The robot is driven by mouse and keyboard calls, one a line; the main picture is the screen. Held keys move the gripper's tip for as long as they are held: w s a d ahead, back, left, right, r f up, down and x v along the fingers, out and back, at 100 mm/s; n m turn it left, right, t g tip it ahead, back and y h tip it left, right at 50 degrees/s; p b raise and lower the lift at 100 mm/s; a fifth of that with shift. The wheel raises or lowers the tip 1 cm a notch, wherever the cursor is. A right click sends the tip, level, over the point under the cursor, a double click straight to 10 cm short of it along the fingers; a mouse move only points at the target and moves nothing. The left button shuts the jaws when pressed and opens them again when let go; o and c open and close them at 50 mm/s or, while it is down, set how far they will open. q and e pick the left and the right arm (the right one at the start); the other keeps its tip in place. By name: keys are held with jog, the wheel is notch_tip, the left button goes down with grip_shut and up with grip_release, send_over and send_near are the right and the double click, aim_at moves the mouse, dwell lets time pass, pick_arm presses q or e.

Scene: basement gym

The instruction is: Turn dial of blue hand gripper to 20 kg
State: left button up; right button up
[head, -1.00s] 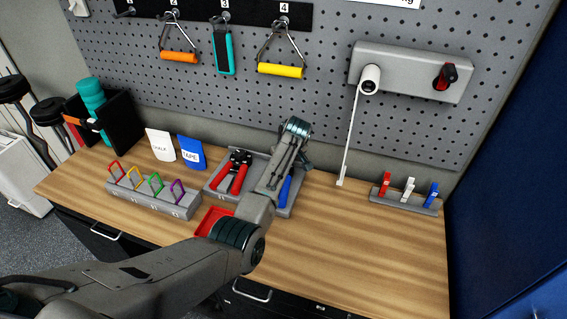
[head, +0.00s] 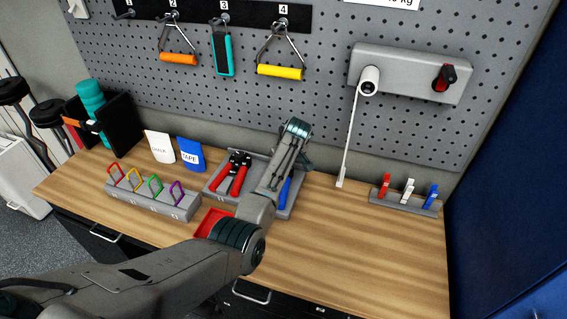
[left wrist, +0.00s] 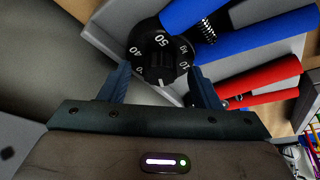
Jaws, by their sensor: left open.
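The blue hand gripper's blue handles (left wrist: 255,35) and spring show in the left wrist view. Its round black dial (left wrist: 158,58) has white numbers; 50 is near the top, 40 at left and 10 at right. A white mark shows at the dial's lower edge. My left gripper (left wrist: 160,76) is open, one finger on each side of the dial; I cannot tell whether either touches it. In the head view my left arm hides most of the blue hand gripper, and a blue handle (head: 285,192) shows in the grey tray (head: 212,185). My right gripper is not in view.
A red-handled hand gripper (head: 239,174) lies beside the blue one in the tray. A rack of coloured carabiners (head: 150,203) and chalk and tape bags (head: 191,155) stand to the left. A clip rack (head: 405,203) stands right. The right-hand bench top (head: 370,250) is clear.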

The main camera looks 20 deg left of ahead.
pick_arm(q)
jog(key=b+v, duration=0.3)
jog(key=v, duration=0.7)
jog(key=shift+r+b, duration=0.35)
jog(key=shift+b, duration=0.05)
jog(key=shift+s+d, duration=0.1)
